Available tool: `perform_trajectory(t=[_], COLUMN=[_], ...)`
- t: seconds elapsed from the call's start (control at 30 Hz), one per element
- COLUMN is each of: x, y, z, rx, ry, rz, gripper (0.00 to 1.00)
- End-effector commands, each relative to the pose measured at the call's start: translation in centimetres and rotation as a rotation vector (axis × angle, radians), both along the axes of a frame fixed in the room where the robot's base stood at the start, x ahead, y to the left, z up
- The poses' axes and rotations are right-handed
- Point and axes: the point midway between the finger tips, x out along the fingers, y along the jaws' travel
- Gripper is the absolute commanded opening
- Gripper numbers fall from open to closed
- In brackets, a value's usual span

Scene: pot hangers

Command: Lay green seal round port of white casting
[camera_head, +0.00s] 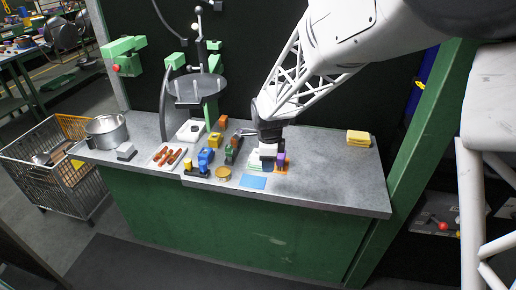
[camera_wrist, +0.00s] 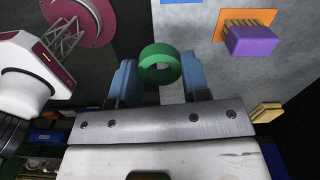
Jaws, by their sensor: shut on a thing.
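My gripper (camera_head: 267,152) is low over the middle of the grey worktop. In the wrist view its two blue fingers (camera_wrist: 158,60) are closed on the sides of the green seal (camera_wrist: 160,75), a thick ring with its hole visible. In the head view the seal cannot be made out at the gripper. I cannot say for sure which thing is the white casting. A white piece with a dark round spot (camera_head: 193,128) stands at the back of the worktop, and a pale flat surface (camera_wrist: 190,22) lies beyond the seal in the wrist view.
A purple block (camera_wrist: 251,41) on an orange square is close beside my gripper. A blue sheet (camera_head: 253,182) lies in front. Several small coloured parts and a tray of brown pieces (camera_head: 168,156) are to the left. Yellow sponges (camera_head: 358,139) lie right; the worktop's right end is mostly clear.

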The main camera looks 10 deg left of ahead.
Motion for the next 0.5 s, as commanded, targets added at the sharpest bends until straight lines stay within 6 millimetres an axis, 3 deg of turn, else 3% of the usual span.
perform_trajectory(t=[0.5], x=[6.1], y=[2.9], z=[-0.8], rx=[-0.001], ry=[0.002], rz=[0.0], gripper=[0.21])
